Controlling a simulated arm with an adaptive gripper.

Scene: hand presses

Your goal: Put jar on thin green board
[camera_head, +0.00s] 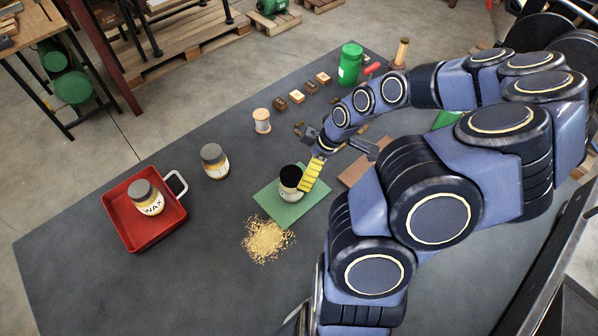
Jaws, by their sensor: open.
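A jar with a black lid and pale label (289,184) stands upright on the thin green board (287,213). Another jar with a grey lid (214,161) stands on the table to the left, and a jar labelled WAX (146,198) stands in a red tray. My gripper (338,148) is open above the table, just up and right of the black-lidded jar and apart from it. A yellow segmented strip (311,174) shows between the jar and my gripper; what it rests on is unclear.
Yellow shavings (266,240) lie in front of the board. A thread spool (262,121), several small wooden blocks (297,97) and a green bottle (350,64) stand behind. The front left table is clear.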

